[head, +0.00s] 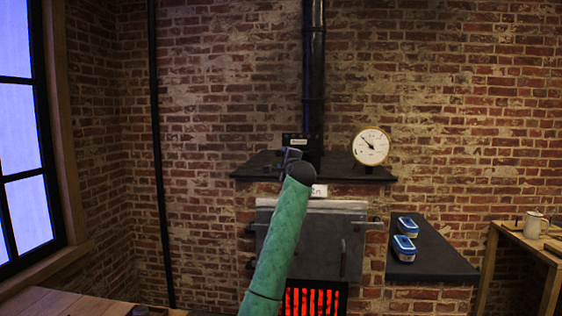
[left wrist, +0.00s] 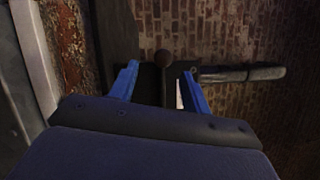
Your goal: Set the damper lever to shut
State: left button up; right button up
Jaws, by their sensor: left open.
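My left gripper (head: 289,156) is at the stove's dark top shelf (head: 255,166), in front of the black flue pipe (head: 314,75). In the left wrist view its two blue fingers (left wrist: 160,88) are open and apart. A dark bar with a greyish grip (left wrist: 245,74), which looks like the damper lever, extends right from beyond the right finger. I cannot tell whether a finger touches it. In the head view the lever is mostly hidden behind my gripper, and its setting cannot be read. My right gripper is not in view.
A small dark plate with a label (head: 300,139) is by the flue foot. A round gauge (head: 370,147) stands on the shelf's right. Below are a grey stove door (head: 325,255) and a glowing red grate (head: 313,300). Two blue-and-white tubs (head: 404,246) sit on a dark side ledge (head: 432,262).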

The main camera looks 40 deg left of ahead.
pick_arm(q)
jog(key=shift+s+d+f, duration=0.1)
jog(key=shift+s+d, duration=0.35)
jog(key=shift+d, duration=0.1)
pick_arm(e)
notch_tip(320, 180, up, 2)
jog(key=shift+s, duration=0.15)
